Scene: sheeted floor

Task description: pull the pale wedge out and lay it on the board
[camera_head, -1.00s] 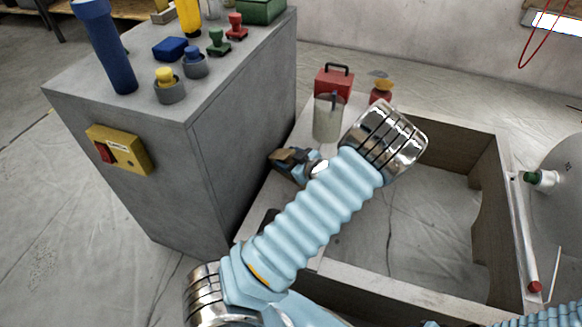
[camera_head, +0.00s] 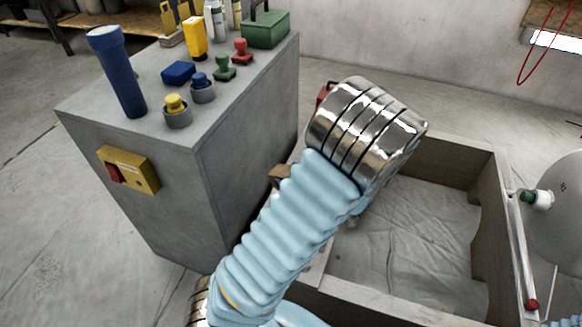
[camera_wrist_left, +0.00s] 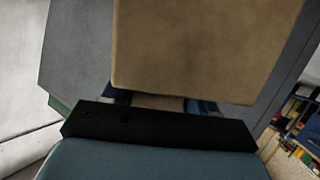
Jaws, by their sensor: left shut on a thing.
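The pale wedge (camera_wrist_left: 205,45) fills the upper middle of the left wrist view as a tan, flat-faced block. My left gripper (camera_wrist_left: 158,102) is shut on it, with parts of its blue fingers showing just under the block's lower edge. In the head view a small brown corner, likely the wedge (camera_head: 280,176), shows beside the grey cabinet's right side. My left arm hides most of the gripper and of the wedge there. I cannot make out the board for certain. My right gripper is not in view.
The grey cabinet (camera_head: 190,180) stands at left with a blue torch (camera_head: 118,75), stamps and a green box (camera_head: 266,28) on top. A yellow switch box (camera_head: 128,170) is on its front. A wooden frame (camera_head: 450,160) surrounds a sheeted area (camera_head: 410,235), which looks clear.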

